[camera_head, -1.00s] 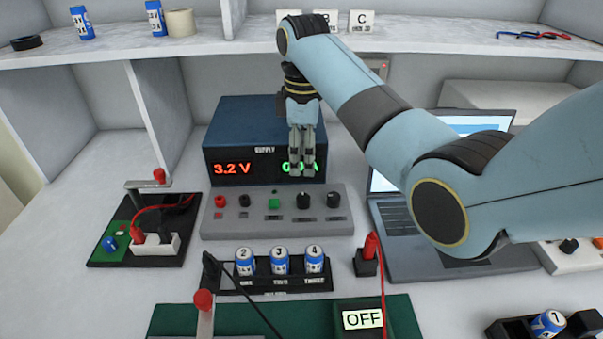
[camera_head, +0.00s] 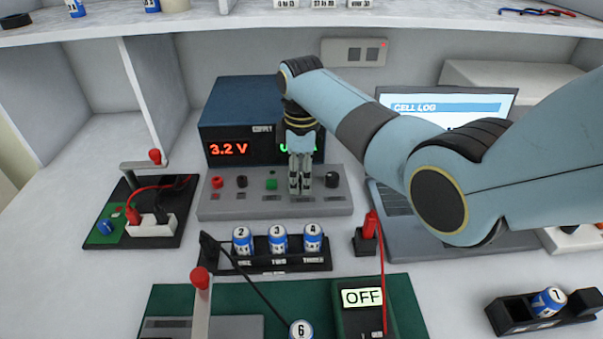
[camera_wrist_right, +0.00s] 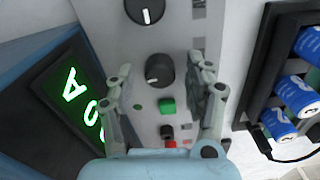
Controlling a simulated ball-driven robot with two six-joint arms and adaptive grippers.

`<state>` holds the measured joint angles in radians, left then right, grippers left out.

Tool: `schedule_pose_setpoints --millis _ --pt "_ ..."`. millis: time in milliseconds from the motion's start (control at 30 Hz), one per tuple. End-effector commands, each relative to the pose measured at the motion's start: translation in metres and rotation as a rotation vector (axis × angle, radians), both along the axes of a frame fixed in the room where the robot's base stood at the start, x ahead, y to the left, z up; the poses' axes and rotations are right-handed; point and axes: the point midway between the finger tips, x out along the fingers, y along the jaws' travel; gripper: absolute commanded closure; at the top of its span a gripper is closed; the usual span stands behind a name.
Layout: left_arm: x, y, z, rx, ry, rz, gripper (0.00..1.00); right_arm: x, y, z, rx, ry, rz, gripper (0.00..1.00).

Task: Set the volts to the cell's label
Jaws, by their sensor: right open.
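The blue power supply (camera_head: 235,122) reads 3.2 V in red; its green reading is partly hidden by my arm. Its grey panel (camera_head: 240,206) carries red and black terminals, a green button (camera_head: 271,183) and two black knobs. My right gripper (camera_head: 300,190) points down at the panel, hiding the left knob in the head view. In the right wrist view the open fingers (camera_wrist_right: 162,66) are either side of that knob (camera_wrist_right: 160,69), which has a white mark; contact cannot be told. The other knob (camera_head: 332,180) is to its right. My left gripper is out of view.
Cells 2, 3 and 4 stand in a black rack (camera_head: 270,264) in front of the panel. Cell 6 (camera_head: 301,329) is at the bottom edge beside a meter (camera_head: 362,298) reading OFF. Another cell (camera_head: 548,301) lies in a holder at right. A laptop (camera_head: 440,104) stands behind my arm.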

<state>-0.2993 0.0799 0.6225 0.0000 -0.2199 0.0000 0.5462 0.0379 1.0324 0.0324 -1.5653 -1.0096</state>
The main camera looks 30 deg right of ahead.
Motion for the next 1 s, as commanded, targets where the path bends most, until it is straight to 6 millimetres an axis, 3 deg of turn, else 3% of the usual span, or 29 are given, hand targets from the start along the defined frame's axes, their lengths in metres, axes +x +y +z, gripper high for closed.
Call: schedule_pose_setpoints --millis 67,467,767,1000 --pt "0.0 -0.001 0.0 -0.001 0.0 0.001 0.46 0.0 0.0 0.0 0.0 0.0 0.0 0.48" --pt "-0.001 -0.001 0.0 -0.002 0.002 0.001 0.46 0.0 0.0 0.0 0.001 0.001 0.0 1.0" --pt "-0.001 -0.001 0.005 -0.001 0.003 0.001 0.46 0.0 0.0 0.001 0.001 0.002 -0.036 1.0" --pt "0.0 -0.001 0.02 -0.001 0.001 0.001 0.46 0.0 0.001 0.003 0.001 0.003 -0.171 1.0"
